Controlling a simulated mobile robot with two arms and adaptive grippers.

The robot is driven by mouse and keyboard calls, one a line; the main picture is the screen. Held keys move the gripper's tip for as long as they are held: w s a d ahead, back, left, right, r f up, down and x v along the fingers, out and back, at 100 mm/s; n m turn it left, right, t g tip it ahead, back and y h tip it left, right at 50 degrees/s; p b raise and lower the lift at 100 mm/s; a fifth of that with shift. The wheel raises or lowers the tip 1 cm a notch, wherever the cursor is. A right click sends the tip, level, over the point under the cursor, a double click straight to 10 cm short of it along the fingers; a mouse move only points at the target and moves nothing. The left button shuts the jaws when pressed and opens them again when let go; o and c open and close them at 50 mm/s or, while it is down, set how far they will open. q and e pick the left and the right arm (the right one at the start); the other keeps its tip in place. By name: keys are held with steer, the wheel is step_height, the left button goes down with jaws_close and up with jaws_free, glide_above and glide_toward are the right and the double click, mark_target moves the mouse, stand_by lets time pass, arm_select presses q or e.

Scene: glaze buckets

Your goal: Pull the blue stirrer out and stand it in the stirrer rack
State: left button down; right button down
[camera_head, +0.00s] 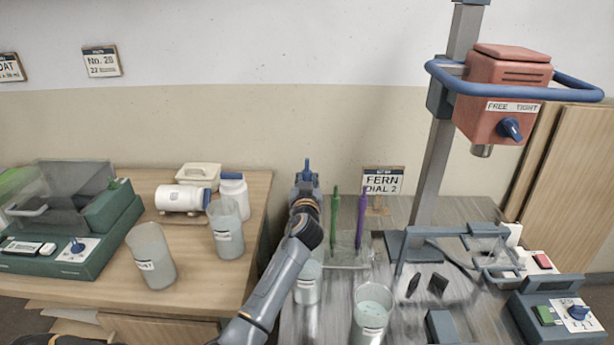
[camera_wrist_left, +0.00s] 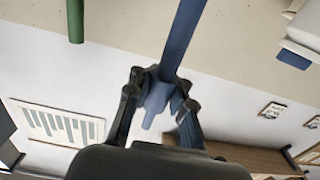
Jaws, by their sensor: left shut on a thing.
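My left gripper (camera_head: 306,184) is at the back of the grey bench, left of the stirrer rack (camera_head: 346,258). It is shut on the blue stirrer (camera_head: 307,165), whose top shows above the fingers. In the left wrist view the gripper (camera_wrist_left: 158,92) grips the blue stirrer (camera_wrist_left: 184,36), and the shaft runs out of the top of the picture. Its lower end is hidden behind my arm in the head view. A green stirrer (camera_head: 335,222) and a purple stirrer (camera_head: 361,220) stand upright at the clear rack. The green one also shows in the left wrist view (camera_wrist_left: 75,20).
Two buckets (camera_head: 307,285) (camera_head: 371,320) stand in front of the rack. A mixer stand (camera_head: 438,150) with a red head (camera_head: 507,95) rises at the right. A sign (camera_head: 383,181) stands behind the rack. Two buckets (camera_head: 151,258) (camera_head: 226,230) stand on the wooden table at the left.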

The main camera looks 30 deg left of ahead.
steer(key=shift+a, duration=0.2)
steer(key=shift+a, duration=0.25)
arm_select(q)
steer(key=shift+w+a+b, duration=0.1)
steer(key=shift+b, duration=0.2)
arm_select(e)
steer(key=shift+w+f, duration=0.1)
steer(key=shift+f, duration=0.2)
steer(key=shift+d, duration=0.3)
steer(key=shift+f, duration=0.15)
arm_select(q)
steer(key=shift+b, duration=0.5)
arm_select(e)
steer(key=shift+a+f, duration=0.15)
steer(key=shift+f, duration=0.2)
arm_select(q)
steer(key=shift+n+g+y+b, duration=1.05)
steer(key=shift+y+b, duration=0.25)
steer(key=shift+b, duration=1.9)
arm_select(e)
step_height(320, 180, down, 7)
